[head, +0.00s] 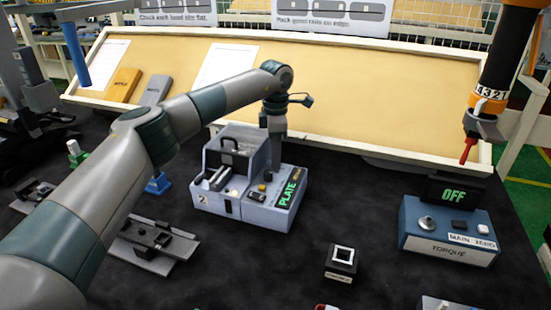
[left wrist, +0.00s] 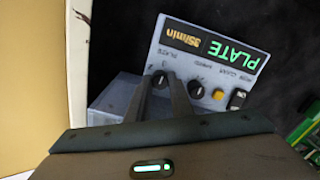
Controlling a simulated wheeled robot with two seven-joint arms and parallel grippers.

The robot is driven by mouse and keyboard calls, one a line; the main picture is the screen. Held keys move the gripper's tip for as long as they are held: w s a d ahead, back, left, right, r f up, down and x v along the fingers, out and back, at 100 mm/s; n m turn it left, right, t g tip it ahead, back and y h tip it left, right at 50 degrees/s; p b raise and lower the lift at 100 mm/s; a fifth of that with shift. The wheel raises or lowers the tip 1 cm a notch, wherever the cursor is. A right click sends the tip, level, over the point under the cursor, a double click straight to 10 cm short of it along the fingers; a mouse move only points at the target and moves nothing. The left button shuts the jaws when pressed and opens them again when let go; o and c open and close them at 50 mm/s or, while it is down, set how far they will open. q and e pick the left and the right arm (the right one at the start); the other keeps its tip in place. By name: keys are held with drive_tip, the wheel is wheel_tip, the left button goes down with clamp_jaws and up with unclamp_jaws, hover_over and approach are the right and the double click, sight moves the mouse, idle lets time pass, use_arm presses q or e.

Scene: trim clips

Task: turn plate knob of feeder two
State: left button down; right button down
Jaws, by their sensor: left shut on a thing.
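Feeder two (head: 235,208) is a grey box with a "2" label, a handled clear-fronted housing and a sloped panel whose green display reads PLATE. My left gripper (head: 272,168) reaches down onto the back of this panel from above. In the left wrist view, my left gripper (left wrist: 160,92) has its two fingers on either side of the dark plate knob (left wrist: 159,79), shut on it. A second dark knob (left wrist: 195,89) sits beside it, apart from the fingers. The panel (left wrist: 225,30) display reads PLATE and an orange figure, possibly 35/min. My right gripper is not in view.
A yellow button (left wrist: 218,94) and a dark switch (left wrist: 237,99) lie close to the knobs. A blue torque box (head: 447,238) reading OFF stands at right, under a hanging driver (head: 488,85). A small black block (head: 341,262) stands in front. A cream board (head: 400,95) rises behind.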

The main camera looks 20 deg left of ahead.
use_arm(q)
drive_tip(key=shift+r, duration=0.1)
idle(0.4)
drive_tip(key=c, duration=1.6)
unclamp_jaws()
drive_tip(key=shift+o, duration=0.2)
